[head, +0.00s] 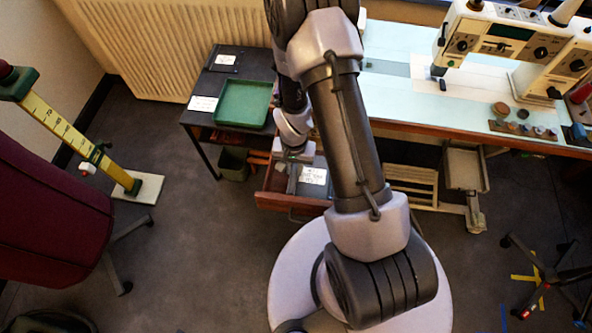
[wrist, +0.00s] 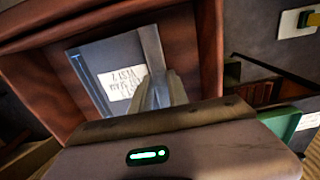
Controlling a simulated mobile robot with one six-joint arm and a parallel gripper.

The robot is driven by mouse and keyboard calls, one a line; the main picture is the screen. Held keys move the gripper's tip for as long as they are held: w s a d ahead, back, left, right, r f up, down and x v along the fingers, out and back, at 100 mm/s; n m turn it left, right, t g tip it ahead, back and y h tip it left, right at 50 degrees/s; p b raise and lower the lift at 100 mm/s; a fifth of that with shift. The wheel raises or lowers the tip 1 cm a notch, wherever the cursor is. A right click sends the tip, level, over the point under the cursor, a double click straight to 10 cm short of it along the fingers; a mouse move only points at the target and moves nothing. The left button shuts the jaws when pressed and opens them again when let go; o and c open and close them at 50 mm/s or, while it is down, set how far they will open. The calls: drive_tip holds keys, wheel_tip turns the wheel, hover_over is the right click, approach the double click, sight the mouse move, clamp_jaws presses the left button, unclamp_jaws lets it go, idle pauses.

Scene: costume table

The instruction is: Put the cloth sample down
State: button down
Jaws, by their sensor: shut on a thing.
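A flat grey piece with a white written label, which I take as the cloth sample (wrist: 92,62), shows inside the open wooden drawer (wrist: 207,50). In the head view the cloth sample (head: 312,189) also lies within the drawer's outline (head: 283,202). My gripper (wrist: 163,88) points down into the drawer, with its fingers close together at the sample's edge, shut on it. In the head view my gripper (head: 292,153) is partly hidden by my arm. I cannot tell whether the sample touches the drawer floor.
A green tray (head: 243,104) and labelled dark pieces (head: 229,58) lie on the dark side table (head: 207,85). A sewing machine (head: 510,45) stands on the pale worktable (head: 400,97) at right. A dark red dress form (head: 50,215) is at left. Floor (head: 190,260) shows clear between.

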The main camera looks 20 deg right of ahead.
drive_tip(key=shift+f, duration=0.95)
drive_tip(key=shift+r, duration=0.2)
drive_tip(key=shift+f, duration=0.1)
drive_tip(key=c, duration=1.7)
unclamp_jaws()
drive_tip(key=shift+f, duration=0.1)
drive_tip(key=o, duration=0.4)
